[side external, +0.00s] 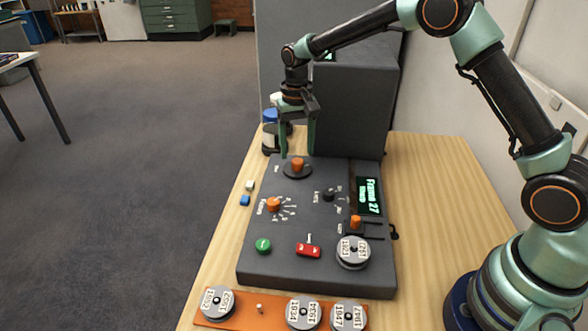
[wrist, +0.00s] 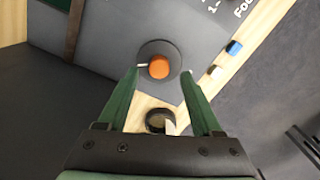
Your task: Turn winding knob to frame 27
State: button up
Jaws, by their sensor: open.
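The orange winding knob (side external: 297,165) sits on a round dark disc at the far edge of the grey control panel (side external: 290,225). It also shows in the wrist view (wrist: 159,67). My gripper (side external: 297,151) points down at this knob with its green fingers apart and nothing held. In the wrist view the fingertips (wrist: 161,73) lie to either side of the knob, with a gap on each side. Whether the tips reach down to the knob's height is hard to tell. The green display (side external: 368,196) on the panel reads "Frame 27", with a smaller line under it.
Panel: an orange focus knob (side external: 273,204), a black lamp knob (side external: 328,195), a green button (side external: 263,245), a red switch (side external: 308,250) and a labelled reel (side external: 353,252). An orange tray (side external: 260,307) with reels lies in front. A dark box (side external: 355,95) and bottles (side external: 270,130) stand behind.

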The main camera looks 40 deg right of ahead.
aim_at(296, 160)
notch_tip(296, 160, up, 9)
dwell(0.3)
jog(key=s+d+r+n+t, duration=0.2)
jog(key=s+r+t, duration=0.1)
jog(key=s+r, duration=0.7)
jog(key=s+d+f+n+t, duration=0.1)
jog(key=s+f+n+t, duration=0.1)
jog(key=s, duration=1)
jog(key=shift+s+d+f+n+t, duration=0.2)
jog(key=shift+d+f+n+t, duration=0.15)
jog(key=shift+f, duration=0.4)
jog(key=shift+c, duration=0.3)
